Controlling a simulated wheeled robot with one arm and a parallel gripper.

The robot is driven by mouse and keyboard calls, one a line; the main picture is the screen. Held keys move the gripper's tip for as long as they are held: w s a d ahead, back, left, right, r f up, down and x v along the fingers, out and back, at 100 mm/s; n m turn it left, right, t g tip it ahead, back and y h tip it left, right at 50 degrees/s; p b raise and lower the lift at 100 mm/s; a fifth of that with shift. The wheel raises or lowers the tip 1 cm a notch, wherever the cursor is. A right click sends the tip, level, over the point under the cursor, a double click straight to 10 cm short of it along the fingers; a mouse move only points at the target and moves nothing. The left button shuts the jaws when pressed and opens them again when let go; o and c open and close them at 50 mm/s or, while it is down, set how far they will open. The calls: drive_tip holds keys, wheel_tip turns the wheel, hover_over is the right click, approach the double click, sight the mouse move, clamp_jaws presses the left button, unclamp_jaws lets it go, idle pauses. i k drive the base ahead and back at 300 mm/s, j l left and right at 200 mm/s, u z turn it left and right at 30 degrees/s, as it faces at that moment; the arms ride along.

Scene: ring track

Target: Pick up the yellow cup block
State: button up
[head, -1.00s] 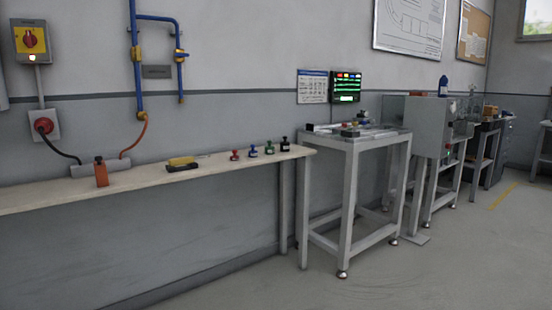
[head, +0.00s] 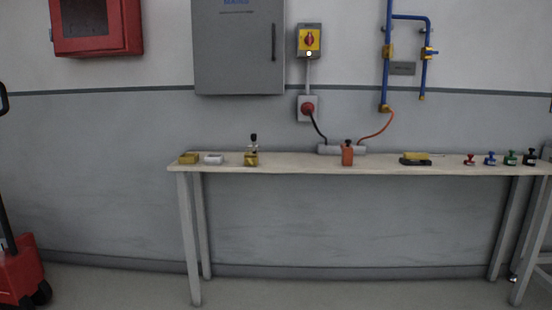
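A long pale bench (head: 300,167) stands against the wall. A low yellow block (head: 188,158) sits near its left end, and it may be the yellow cup block. A white block (head: 213,159) of similar size is just right of it. Further right is a small yellow base (head: 251,159) with a dark-topped upright piece on it. At this distance I cannot tell which yellow piece has a cup shape. My gripper is not in view.
An orange block with a black knob (head: 347,156), a yellow-and-black item (head: 416,158) and several knobbed stamps (head: 490,159) stand further right on the bench. A red wheeled machine (head: 20,270) stands at the far left. The floor before the bench looks clear.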

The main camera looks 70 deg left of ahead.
sight(189, 159)
drive_tip(key=j+u, duration=0.1)
drive_tip(key=u, duration=2.75)
